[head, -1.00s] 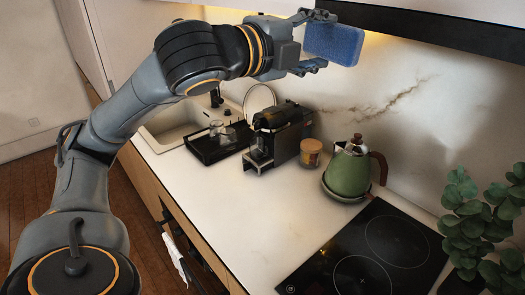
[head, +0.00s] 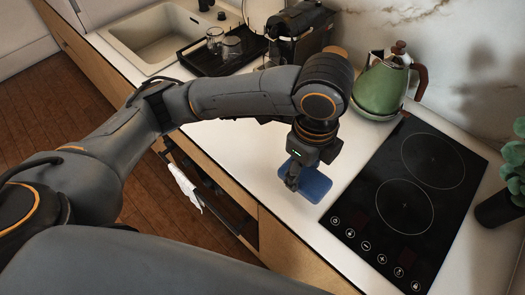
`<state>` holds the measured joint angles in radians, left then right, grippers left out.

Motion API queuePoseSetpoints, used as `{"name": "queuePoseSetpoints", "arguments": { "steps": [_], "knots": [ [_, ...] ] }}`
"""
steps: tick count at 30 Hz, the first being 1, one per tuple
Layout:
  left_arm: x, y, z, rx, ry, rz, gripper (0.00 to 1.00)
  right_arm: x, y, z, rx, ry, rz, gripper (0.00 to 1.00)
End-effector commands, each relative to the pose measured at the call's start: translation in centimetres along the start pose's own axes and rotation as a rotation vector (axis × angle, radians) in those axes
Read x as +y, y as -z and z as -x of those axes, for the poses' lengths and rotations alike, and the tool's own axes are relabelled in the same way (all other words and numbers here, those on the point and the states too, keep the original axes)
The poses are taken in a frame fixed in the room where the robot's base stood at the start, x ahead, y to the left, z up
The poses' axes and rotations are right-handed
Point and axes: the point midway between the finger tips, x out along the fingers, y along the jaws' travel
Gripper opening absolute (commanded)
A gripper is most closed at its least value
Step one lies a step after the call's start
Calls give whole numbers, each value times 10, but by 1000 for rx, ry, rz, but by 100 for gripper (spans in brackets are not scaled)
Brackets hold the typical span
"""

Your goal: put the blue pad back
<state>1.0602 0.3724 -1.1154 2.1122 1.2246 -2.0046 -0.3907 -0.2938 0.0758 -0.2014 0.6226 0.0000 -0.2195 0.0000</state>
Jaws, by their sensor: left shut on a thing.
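The blue pad (head: 314,184) is low over the white counter, just left of the black cooktop, in the head view. My left gripper (head: 292,182) points down and is shut on the pad, covering part of its left side. The pad looks flat and close to the counter; I cannot tell whether it touches the surface. My right gripper is not in view.
The black cooktop (head: 405,190) lies right of the pad. A green kettle (head: 381,87) stands behind it, with a coffee machine (head: 300,30) and a black tray (head: 205,63) farther back. A plant pot (head: 497,208) is at right. Counter left of the pad is clear.

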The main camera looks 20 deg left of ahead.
Motion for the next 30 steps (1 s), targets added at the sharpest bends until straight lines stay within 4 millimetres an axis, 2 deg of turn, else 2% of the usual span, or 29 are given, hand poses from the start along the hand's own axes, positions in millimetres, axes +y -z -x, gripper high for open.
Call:
{"name": "queuePoseSetpoints", "arguments": {
  "steps": [2, 5, 10, 15, 21, 30],
  "knots": [
    [5, 6, -6, 3, -26, -18, 30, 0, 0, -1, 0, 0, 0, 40],
    [2, 0, -13, 5, -40, -22, 30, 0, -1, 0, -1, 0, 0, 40],
    [-23, -29, -31, 5, -42, -18, 30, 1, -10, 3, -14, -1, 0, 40],
    [-52, -63, -48, 3, -39, -19, 30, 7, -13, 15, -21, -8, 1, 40],
    [-70, -83, -86, 4, -37, -23, 30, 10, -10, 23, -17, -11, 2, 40],
    [-82, -96, -112, 3, -37, -24, 30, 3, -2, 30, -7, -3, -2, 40]
  ]
}}
